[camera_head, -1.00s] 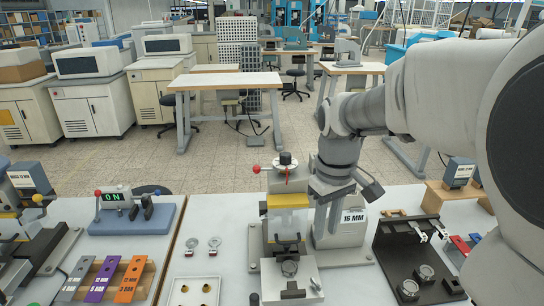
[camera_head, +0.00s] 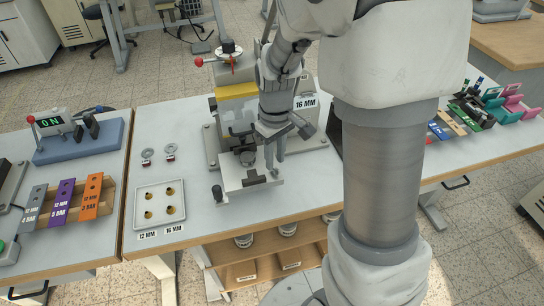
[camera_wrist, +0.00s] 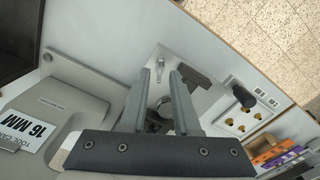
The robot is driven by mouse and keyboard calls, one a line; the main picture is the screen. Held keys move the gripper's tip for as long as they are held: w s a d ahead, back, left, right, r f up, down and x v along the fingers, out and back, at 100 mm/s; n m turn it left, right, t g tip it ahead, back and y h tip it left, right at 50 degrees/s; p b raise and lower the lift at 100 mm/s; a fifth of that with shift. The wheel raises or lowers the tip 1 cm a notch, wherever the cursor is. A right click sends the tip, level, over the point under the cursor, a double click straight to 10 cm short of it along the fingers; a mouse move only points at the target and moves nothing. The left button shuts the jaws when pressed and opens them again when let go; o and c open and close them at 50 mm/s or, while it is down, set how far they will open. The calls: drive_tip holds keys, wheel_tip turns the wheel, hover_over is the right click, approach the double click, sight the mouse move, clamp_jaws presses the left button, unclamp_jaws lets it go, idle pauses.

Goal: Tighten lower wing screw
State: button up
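The stamping press (camera_head: 237,105) stands on the middle table, with a light plate (camera_head: 245,180) at its front. A small metal wing screw (camera_wrist: 160,68) sits at the plate's edge in the wrist view. It shows small at the plate's right end in the head view (camera_head: 275,173). My gripper (camera_head: 273,166) points down over that end of the plate. In the wrist view my gripper (camera_wrist: 159,73) has its two fingers apart, with the wing screw seen in the gap just beyond the tips. I cannot tell whether they touch it. A round metal part (camera_wrist: 164,107) is partly hidden between the fingers.
A black knob (camera_head: 217,192) rises at the plate's left end. A tray (camera_head: 139,214) with several brass pieces lies to the left. A tool cart block marked 16 MM (camera_wrist: 62,125) stands beside my gripper. Orange and purple bars (camera_head: 92,194) lie on the left table.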

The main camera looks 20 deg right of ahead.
sight(274, 170)
drive_tip(key=shift+f, duration=1.25)
clamp_jaws()
